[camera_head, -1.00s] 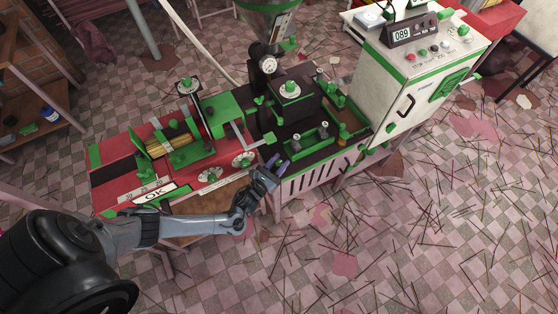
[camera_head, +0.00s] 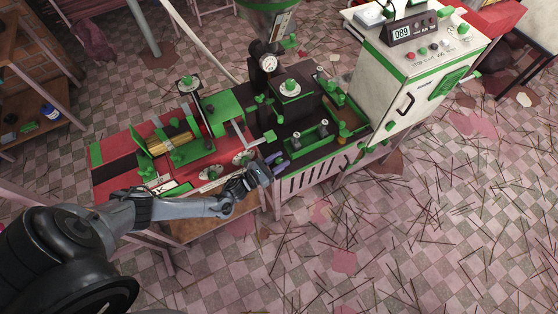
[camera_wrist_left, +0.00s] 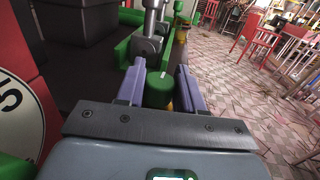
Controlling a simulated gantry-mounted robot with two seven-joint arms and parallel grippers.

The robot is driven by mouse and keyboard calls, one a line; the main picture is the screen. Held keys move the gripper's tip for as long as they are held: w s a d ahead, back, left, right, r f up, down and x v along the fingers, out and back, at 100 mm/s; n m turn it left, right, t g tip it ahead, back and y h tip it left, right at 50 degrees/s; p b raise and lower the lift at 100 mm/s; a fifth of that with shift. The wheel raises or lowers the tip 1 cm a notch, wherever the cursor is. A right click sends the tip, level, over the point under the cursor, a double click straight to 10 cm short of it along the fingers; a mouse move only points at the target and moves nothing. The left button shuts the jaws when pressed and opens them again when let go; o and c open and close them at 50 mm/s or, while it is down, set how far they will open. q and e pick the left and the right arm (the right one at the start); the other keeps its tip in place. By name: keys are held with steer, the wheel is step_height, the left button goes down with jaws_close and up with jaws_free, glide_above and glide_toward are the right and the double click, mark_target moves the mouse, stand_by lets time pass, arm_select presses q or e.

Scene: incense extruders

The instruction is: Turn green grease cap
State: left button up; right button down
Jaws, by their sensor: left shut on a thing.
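The green grease cap (camera_wrist_left: 158,90) is a short dark-green cylinder with a small white mark on top. In the left wrist view it sits between the two purple fingers of my left gripper (camera_wrist_left: 160,85), which are shut on it. In the head view my left gripper (camera_head: 275,164) is at the front edge of the machine, just right of the white dials. The cap is too small to make out there. My right gripper is not in view.
The red machine bed (camera_head: 125,187) lies to the left. A green tray (camera_head: 310,145) with small knobs is just right of the gripper. A white control cabinet (camera_head: 395,90) stands at the right. The tiled floor in front is strewn with thin sticks.

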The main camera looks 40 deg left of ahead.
arm_select(q)
steer(key=o, duration=0.9)
steer(key=shift+o, duration=0.2)
steer(key=shift+s, duration=0.15)
steer(key=p+v, duration=0.1)
steer(key=v, duration=0.9)
steer(key=shift+s, duration=0.3)
